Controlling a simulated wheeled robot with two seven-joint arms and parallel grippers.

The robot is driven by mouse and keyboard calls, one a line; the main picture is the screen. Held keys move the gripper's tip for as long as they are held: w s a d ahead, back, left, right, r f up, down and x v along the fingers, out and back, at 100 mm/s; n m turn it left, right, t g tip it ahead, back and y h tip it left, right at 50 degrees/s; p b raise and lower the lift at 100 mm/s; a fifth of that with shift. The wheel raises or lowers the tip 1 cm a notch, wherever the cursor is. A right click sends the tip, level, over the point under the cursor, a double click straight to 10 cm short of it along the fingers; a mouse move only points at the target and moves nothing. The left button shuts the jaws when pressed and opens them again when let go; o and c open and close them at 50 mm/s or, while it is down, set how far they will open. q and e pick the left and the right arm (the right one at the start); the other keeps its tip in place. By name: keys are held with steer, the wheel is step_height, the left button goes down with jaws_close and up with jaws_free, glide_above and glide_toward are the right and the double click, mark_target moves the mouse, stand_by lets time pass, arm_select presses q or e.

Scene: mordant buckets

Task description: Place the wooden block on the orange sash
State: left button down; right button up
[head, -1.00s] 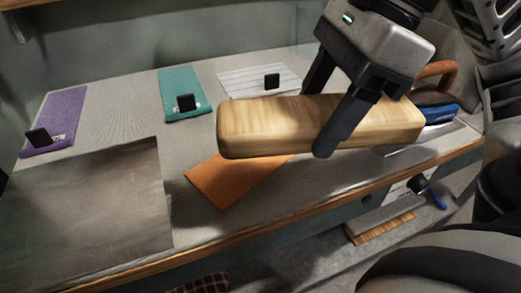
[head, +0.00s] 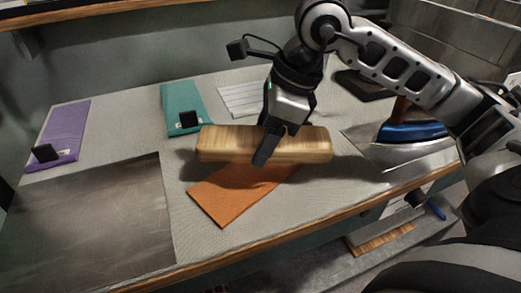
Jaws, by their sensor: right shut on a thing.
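The wooden block (head: 225,143) is a long pale piece with rounded ends, lying sideways across the middle of the head view. My right gripper (head: 268,150) is shut on it near its middle, from above. The orange sash (head: 238,194) lies flat on the table, in front of and partly under the block in the picture. The block covers the sash's back part. I cannot tell for sure whether the block touches the sash or hangs just above it. My left gripper is not in view.
A teal sash (head: 182,103) and a purple sash (head: 62,135), each with a small black piece, lie at the back and left. A white striped cloth (head: 238,98) is behind the block. A dark sheet (head: 90,225) covers the left front. A blue-bodied iron (head: 412,132) stands right.

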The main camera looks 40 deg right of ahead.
steer(key=shift+w+f, duration=0.25)
steer(key=f, duration=0.3)
steer(key=shift+w+f, duration=0.25)
steer(key=shift+f, duration=0.05)
steer(key=shift+f, duration=0.2)
steer(key=o, duration=1.3)
